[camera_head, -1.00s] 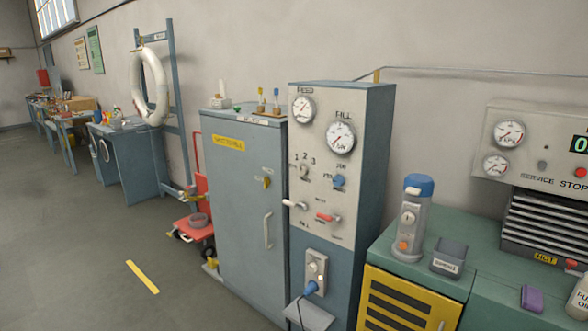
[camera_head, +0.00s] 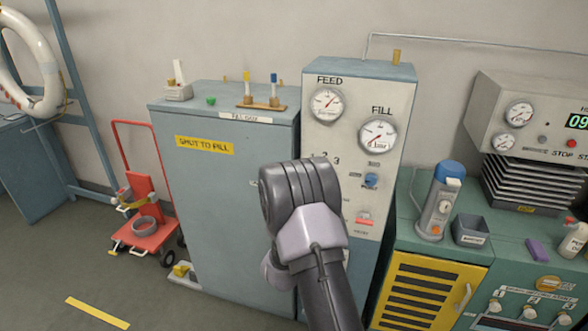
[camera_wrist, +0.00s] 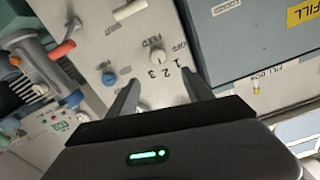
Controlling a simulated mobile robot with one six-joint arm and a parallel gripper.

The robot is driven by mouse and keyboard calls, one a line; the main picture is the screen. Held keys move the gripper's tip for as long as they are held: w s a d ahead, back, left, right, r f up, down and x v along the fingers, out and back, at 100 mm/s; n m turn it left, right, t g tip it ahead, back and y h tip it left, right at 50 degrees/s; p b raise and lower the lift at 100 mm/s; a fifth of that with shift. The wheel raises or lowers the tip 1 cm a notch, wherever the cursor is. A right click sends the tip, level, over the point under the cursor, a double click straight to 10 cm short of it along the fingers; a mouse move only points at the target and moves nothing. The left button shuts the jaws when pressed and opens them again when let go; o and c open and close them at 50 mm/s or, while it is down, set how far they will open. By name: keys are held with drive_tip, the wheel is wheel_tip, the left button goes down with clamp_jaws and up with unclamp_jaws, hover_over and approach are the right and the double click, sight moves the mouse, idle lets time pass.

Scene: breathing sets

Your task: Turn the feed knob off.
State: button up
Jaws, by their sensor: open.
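The feed knob (camera_wrist: 157,57) is a small pale knob on the grey panel in the wrist view. FEED, OFF and the numbers 1, 2 and 3 are printed around it. Its pointer is too small to read. My gripper (camera_wrist: 159,77) is open and empty, with its two fingers apart and the knob seen between them. I cannot tell how far the tips are from the panel. In the head view my arm and gripper cover the knob, and only the numbers show on the panel (camera_head: 340,135). The FEED gauge (camera_head: 327,104) is above.
A blue knob (camera_head: 371,181) is beside it on the panel, also in the wrist view (camera_wrist: 108,78). The blue cabinet (camera_head: 220,200) stands left, a green bench (camera_head: 425,240) right.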

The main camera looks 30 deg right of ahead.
drive_tip(key=x, duration=1.6)
drive_tip(key=shift+s+d+b, duration=0.2)
drive_tip(key=shift+d+b, duration=0.05)
drive_tip(key=shift+b, duration=0.15)
clamp_jaws()
drive_tip(key=shift+n, duration=0.3)
drive_tip(key=shift+n+b, duration=1.35)
drive_tip(key=shift+n, duration=7.25)
